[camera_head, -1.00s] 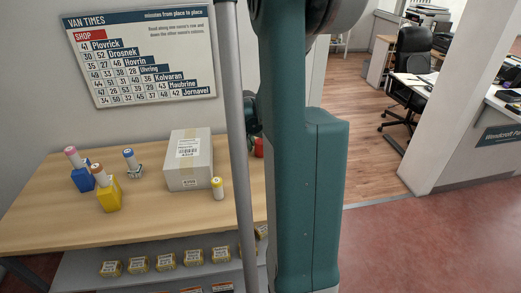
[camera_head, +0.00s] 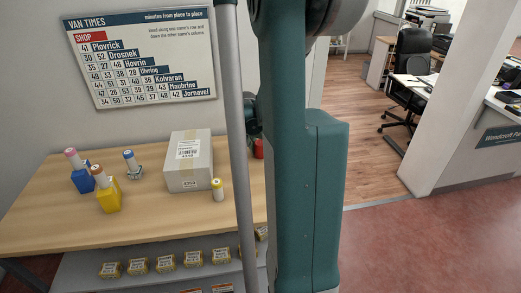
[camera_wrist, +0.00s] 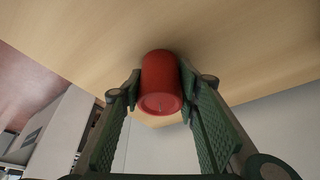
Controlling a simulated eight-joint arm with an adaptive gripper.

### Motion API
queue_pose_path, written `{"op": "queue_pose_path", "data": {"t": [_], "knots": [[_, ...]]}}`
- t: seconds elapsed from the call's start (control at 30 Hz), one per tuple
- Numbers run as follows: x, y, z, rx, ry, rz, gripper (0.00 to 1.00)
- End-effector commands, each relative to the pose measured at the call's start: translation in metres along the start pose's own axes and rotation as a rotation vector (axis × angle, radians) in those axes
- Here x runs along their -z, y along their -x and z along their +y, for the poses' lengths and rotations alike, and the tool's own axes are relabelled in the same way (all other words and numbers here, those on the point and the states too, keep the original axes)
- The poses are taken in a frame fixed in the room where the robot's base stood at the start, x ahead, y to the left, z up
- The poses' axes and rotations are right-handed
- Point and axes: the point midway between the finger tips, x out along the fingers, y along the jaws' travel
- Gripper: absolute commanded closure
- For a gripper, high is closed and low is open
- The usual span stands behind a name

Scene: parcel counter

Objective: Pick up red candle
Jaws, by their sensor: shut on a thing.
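The red candle (camera_wrist: 160,85) is a plain red cylinder in the wrist view, with a small wick showing at its near end. My gripper (camera_wrist: 160,90) has one dark green finger on each side of it and is shut on it. The pale wooden table top (camera_wrist: 245,40) fills the picture behind the candle; I cannot tell whether the candle touches it. In the head view a small red piece (camera_head: 259,148) of the candle shows at the table's right end.
On the wooden table (camera_head: 130,225) stand a cardboard box (camera_head: 190,165), a yellow-capped candle-like cylinder (camera_head: 218,190), a yellow holder (camera_head: 109,197), a blue holder (camera_head: 82,180) and a blue-topped white cylinder (camera_head: 131,163). Several labelled yellow packs (camera_head: 165,261) sit on a shelf below. The table's front left is clear.

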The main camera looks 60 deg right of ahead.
Motion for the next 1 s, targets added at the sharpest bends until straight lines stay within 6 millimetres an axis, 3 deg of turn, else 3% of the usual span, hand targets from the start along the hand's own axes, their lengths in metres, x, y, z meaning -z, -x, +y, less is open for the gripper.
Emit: {"op": "queue_pose_path", "data": {"t": [0.27, 0.7, 1.0], "knots": [[0.005, 0.012, 0.0, 0.0, 0.0, 0.0, 0.82], [0.029, 0.069, 0.0, 0.0, 0.0, 0.0, 0.82], [0.038, 0.091, 0.0, 0.0, 0.0, 0.0, 0.82]]}}
